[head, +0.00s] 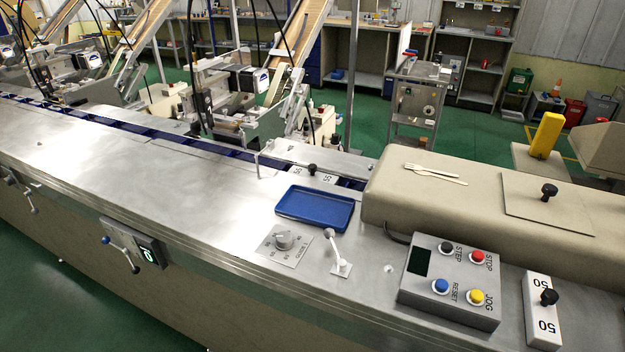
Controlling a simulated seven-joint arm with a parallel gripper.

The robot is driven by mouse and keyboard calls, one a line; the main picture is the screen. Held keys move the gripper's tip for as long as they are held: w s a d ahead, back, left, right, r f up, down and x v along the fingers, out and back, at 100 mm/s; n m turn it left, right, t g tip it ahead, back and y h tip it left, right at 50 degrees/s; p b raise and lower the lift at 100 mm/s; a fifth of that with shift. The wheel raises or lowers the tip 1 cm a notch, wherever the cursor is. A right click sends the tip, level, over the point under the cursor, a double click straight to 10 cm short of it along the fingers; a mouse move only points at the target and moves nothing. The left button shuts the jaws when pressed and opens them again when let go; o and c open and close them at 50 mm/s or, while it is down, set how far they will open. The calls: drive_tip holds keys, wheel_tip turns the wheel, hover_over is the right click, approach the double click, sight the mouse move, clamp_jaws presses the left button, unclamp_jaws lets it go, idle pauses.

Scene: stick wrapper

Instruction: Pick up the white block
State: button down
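A white block (535,305) marked "50" at both ends, with a black knob on it, lies on the metal machine top (130,150) at the lower right, right of the grey button box. My gripper is not in view.
A grey button box (450,292) stands left of the near block. A beige cover (480,195) with wooden cutlery on top rises behind it. A blue tray (315,208), a dial plate (284,243) and a small lever (337,252) are farther left. The machine top at left is mostly bare.

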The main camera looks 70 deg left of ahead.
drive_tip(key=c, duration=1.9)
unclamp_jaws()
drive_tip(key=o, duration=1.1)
